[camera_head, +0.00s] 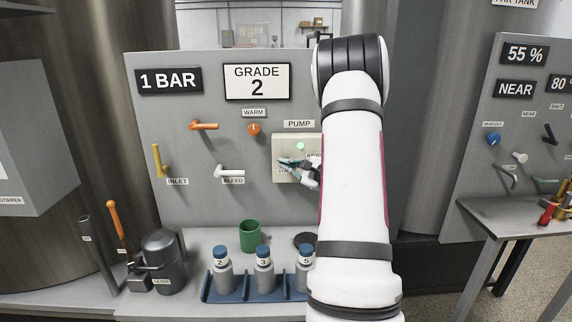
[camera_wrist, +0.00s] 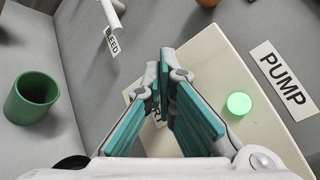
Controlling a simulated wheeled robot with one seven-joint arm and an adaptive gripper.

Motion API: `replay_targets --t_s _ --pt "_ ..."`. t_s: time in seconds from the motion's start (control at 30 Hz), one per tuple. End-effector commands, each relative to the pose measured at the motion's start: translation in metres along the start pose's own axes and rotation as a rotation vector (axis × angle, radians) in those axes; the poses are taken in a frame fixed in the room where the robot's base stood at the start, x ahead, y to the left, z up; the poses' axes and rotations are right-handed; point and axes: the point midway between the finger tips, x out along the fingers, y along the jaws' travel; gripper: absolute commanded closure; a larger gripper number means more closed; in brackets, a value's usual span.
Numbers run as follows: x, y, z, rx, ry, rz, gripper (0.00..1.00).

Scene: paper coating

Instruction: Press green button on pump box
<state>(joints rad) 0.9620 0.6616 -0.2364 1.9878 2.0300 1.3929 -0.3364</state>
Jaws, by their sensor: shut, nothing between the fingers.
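The pump box (camera_head: 284,172) is a cream box on the grey panel in the head view, under a PUMP label (camera_head: 299,124). A bright green round light or button (camera_head: 300,146) glows near its top; it also shows in the wrist view (camera_wrist: 239,104). My gripper (camera_head: 284,162) is in front of the box, below the glowing green round. In the wrist view its teal fingers (camera_wrist: 170,75) are close together with nothing between them, to the left of the green round. The fingers partly cover a label on the box face, and whatever lies behind them is hidden.
A BLEED lever (camera_head: 229,171), an orange knob (camera_head: 253,129) and a yellow INLET lever (camera_head: 158,160) are on the panel. A green cup (camera_head: 250,236) and blue-capped bottles in a blue rack (camera_head: 239,295) stand on the bench below. My arm hides the panel's right part.

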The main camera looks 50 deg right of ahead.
Motion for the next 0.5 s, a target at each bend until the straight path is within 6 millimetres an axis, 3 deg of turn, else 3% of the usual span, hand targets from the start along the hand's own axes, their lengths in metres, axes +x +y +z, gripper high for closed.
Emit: replay_targets --t_s 0.5 --pt "-0.0082 0.0057 0.0057 -0.001 0.0 0.0 1.0"
